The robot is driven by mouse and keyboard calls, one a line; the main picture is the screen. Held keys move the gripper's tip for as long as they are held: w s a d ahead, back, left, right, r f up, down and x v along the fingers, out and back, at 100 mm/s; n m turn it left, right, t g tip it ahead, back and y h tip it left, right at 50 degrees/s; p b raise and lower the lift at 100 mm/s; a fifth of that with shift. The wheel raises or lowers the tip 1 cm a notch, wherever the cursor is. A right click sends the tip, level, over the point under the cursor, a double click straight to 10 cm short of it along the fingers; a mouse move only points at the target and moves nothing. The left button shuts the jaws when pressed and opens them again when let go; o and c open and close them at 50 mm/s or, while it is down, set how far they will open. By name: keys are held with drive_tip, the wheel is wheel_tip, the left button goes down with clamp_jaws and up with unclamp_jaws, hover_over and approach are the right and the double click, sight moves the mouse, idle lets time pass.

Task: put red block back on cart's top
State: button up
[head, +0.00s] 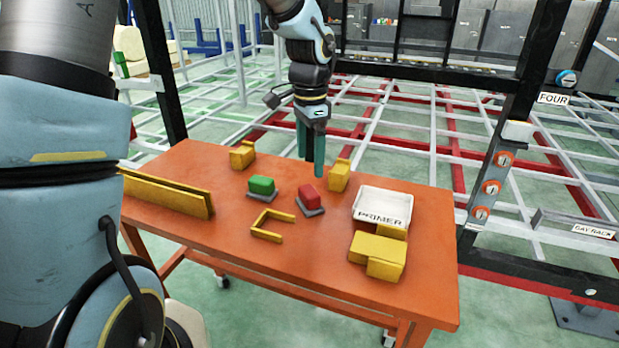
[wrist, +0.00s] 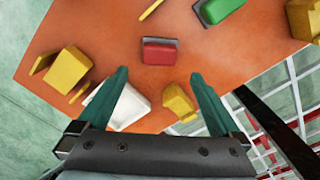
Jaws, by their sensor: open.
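The red block (head: 309,195) sits on a small dark grey plate (head: 316,212) near the middle of the orange cart's top (head: 300,265). In the wrist view the red block (wrist: 159,52) lies beyond my fingertips, centred between them, with the grey plate's edge showing behind it. My gripper (head: 311,165) points down above the cart's back part, behind the red block. Its two teal fingers are apart and empty, as the wrist view (wrist: 159,74) also shows. The gripper looks clear of the block; its exact height is hard to tell.
A green block (head: 261,185) on a grey plate stands left of the red block. A yellow block (head: 339,176) stands close behind it, another (head: 242,155) at back left. A yellow bracket (head: 270,225), white PRIMER tray (head: 383,207) and yellow blocks (head: 377,254) lie forward and right.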

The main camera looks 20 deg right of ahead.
wheel_tip(320, 180, up, 3)
drive_tip(key=shift+f, duration=0.1)
drive_tip(key=s+a+f+n, duration=0.1)
drive_tip(key=s+a+n, duration=0.1)
drive_tip(key=a+n, duration=0.6)
drive_tip(key=s+a+f+n+t, duration=0.1)
drive_tip(key=a+n, duration=0.7)
drive_tip(key=a, duration=1.4)
drive_tip(key=shift+s+f+n+t, duration=0.3)
drive_tip(key=shift+s+f, duration=0.25)
drive_tip(key=shift+f, duration=0.2)
